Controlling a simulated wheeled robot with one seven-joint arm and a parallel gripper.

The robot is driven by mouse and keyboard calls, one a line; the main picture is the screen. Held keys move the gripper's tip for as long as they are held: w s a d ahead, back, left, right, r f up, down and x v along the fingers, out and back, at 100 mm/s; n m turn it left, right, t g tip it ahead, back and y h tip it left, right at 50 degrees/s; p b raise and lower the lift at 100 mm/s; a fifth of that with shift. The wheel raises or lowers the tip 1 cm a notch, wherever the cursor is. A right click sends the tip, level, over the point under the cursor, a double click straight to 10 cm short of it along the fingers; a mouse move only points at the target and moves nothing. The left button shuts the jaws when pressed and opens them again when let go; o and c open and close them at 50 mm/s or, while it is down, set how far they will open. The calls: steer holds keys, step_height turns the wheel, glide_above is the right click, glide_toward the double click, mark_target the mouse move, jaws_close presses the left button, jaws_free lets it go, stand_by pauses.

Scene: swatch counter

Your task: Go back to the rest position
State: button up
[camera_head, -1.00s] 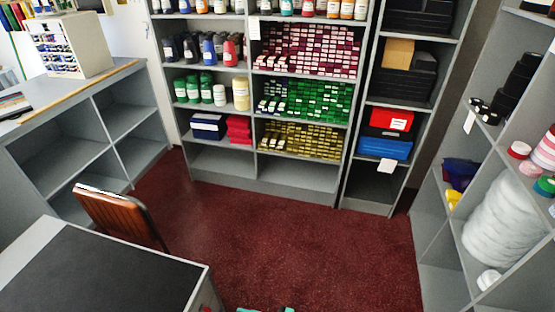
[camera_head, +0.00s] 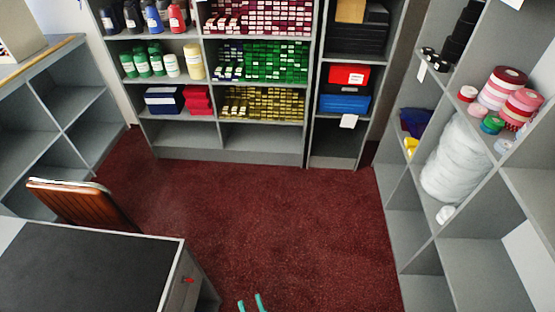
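My gripper (camera_head: 253,303) shows only at the bottom edge of the head view, as two teal fingertips. The fingertips stand apart with dark red carpet visible between them, and nothing shows in the gap. The rest of my gripper and my arm are below the picture. The gripper is just right of the dark-topped desk and seems apart from it.
A desk (camera_head: 90,265) with a dark top stands at lower left, with a brown chair (camera_head: 75,205) behind it. Grey shelves (camera_head: 230,157) line the back, and another shelf unit (camera_head: 405,235) stands at right. The dark red carpet (camera_head: 280,220) between them is clear.

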steer(key=s+d+r+m+g+h, duration=0.2)
steer(key=s+d+m+g+h, duration=0.2)
steer(key=s+d+m+h, duration=0.2)
steer(key=shift+s+h, duration=1.2)
steer(key=shift+s, duration=0.8)
steer(key=shift+d, duration=0.1)
